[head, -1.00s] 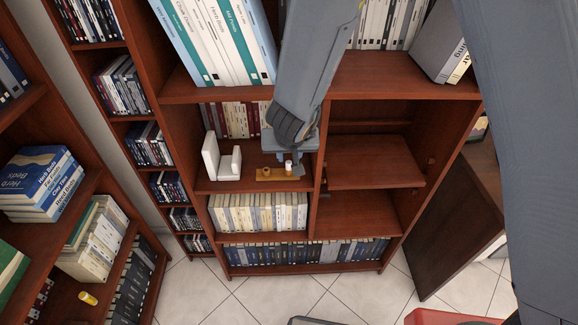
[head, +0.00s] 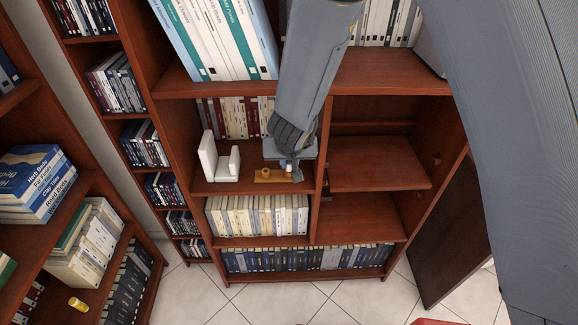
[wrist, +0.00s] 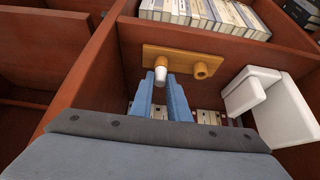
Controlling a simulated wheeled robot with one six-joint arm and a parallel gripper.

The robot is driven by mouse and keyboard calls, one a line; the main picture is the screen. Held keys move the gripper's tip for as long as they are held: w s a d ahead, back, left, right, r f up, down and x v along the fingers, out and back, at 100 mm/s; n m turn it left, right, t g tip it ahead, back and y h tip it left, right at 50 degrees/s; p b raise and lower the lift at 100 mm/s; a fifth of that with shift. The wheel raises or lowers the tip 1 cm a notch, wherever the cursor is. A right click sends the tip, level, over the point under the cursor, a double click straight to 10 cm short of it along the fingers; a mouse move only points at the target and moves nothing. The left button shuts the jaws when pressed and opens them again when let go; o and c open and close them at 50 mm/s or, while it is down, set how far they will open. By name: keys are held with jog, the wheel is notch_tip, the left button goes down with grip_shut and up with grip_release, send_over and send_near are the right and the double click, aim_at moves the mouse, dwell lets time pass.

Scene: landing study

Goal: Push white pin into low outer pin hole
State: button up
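The white pin (wrist: 161,74) stands upright at the left socket of a wooden block (wrist: 185,59) in the wrist view. The block (head: 262,176) lies on the middle-left shelf of the brown bookcase. My gripper (wrist: 161,84) has its two blue fingers close around the pin, one on each side. Whether they press on it cannot be made out. The block's other socket (wrist: 201,70) is empty-looking. Small pin holes (head: 436,161) show on the right compartment's side wall; which is the low outer one is unclear.
A white bookend (head: 222,160) stands left of the block. Books fill the shelf below. The right compartment holds a loose-looking shelf board (head: 380,163) and is otherwise open. An upright divider (head: 318,200) separates the two compartments. A dark door panel (head: 450,235) stands at the right.

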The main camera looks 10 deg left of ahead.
grip_shut()
jog(key=shift+r, duration=0.15)
jog(key=shift+r+p, duration=2.4)
jog(key=shift+p, duration=0.95)
grip_release()
grip_shut()
